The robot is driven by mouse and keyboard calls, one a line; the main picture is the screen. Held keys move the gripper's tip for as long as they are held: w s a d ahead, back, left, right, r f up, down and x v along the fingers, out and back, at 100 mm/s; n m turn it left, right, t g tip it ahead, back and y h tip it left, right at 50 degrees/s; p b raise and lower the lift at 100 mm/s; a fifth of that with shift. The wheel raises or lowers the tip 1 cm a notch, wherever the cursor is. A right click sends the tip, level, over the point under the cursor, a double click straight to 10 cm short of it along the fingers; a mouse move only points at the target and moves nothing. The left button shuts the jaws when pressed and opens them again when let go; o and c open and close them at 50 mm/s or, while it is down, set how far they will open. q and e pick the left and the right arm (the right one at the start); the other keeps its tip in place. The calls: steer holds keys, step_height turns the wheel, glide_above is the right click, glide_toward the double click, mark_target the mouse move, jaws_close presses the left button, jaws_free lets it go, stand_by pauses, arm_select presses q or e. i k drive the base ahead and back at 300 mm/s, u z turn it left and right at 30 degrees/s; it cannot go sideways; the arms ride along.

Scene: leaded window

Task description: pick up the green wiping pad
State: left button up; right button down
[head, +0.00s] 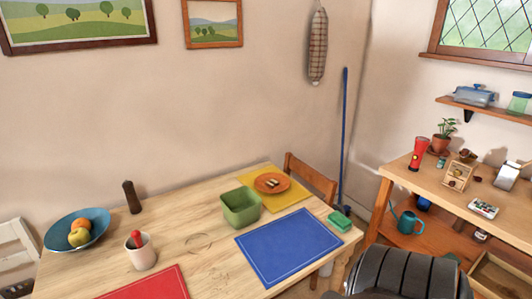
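The green wiping pad (340,221) is a small green block near the right corner of the wooden table (180,243). It lies just right of a blue placemat (289,246), close to the table's edge. Neither gripper shows in the head view. A dark, ribbed part at the bottom right appears to be one of my arm links, and no fingers can be made out on it. Nothing is seen touching the pad.
A green square tub (240,207) and an orange plate (271,183) on a yellow placemat (285,200) stand left of the pad. A white cup (140,252) and blue fruit bowl (55,235) are farther left. A wooden chair (310,178) and shelf unit (462,190) flank the corner.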

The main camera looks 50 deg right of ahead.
mark_target(341, 223)
steer(key=z, duration=2.35)
